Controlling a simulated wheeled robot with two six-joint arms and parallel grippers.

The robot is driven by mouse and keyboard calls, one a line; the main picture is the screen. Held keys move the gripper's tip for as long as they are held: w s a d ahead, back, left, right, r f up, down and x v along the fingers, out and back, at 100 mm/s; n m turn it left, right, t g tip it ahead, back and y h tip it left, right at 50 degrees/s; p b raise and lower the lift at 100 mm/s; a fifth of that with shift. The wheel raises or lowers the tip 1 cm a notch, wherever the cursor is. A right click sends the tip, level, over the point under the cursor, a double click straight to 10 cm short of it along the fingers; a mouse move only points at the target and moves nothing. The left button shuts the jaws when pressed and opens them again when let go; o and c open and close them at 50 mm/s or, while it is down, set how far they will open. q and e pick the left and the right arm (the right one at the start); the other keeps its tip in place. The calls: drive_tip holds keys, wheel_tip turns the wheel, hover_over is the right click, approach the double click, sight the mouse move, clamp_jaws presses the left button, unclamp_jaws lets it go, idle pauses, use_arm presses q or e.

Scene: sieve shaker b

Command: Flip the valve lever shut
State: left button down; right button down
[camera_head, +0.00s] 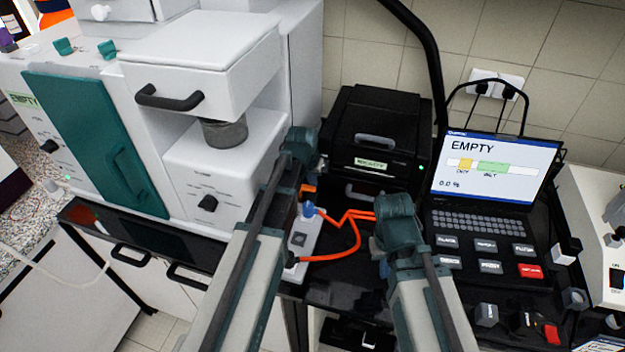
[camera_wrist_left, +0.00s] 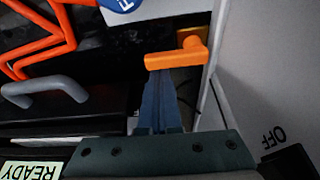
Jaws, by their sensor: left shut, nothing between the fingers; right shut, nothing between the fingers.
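The orange valve lever (camera_wrist_left: 172,61) lies level across the left wrist view, with a round hub at its right end. The slim blue-grey fingers of my left gripper (camera_wrist_left: 158,82) are shut and empty. Their tips come up to the lever's side; I cannot tell if they touch it. In the head view a small orange part (camera_head: 309,188), probably the lever, shows just below my left gripper (camera_head: 300,150), whose fingers are mostly hidden there. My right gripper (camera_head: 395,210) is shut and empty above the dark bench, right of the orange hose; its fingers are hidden.
The white sieve shaker (camera_head: 215,165) stands close on the left. A black box (camera_head: 385,125) with a grey handle is behind. An orange hose (camera_head: 352,238) loops between my arms by a blue-tagged fitting (camera_head: 308,209). A laptop reading EMPTY (camera_head: 495,165) stands right.

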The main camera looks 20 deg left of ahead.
sight(309, 187)
use_arm(q)
drive_tip(key=shift+s+d+m, duration=0.1)
drive_tip(key=shift+s+m, duration=0.2)
drive_tip(key=shift+m, duration=0.4)
drive_tip(key=shift+s+m+h, duration=0.2)
drive_tip(key=shift+m+h, duration=0.2)
drive_tip(key=shift+m, duration=0.1)
drive_tip(key=shift+s+a, duration=0.2)
drive_tip(key=shift+s, duration=0.9)
drive_tip(key=shift+s+a, duration=0.45)
drive_tip(key=shift+s, duration=0.2)
drive_tip(key=shift+s+a, duration=0.15)
drive_tip(key=shift+a, duration=0.05)
drive_tip(key=shift+s, duration=0.15)
drive_tip(key=shift+s+d, duration=0.25)
drive_tip(key=shift+s, duration=0.35)
drive_tip(key=shift+r, duration=0.1)
use_arm(e)
drive_tip(key=shift+r, duration=0.1)
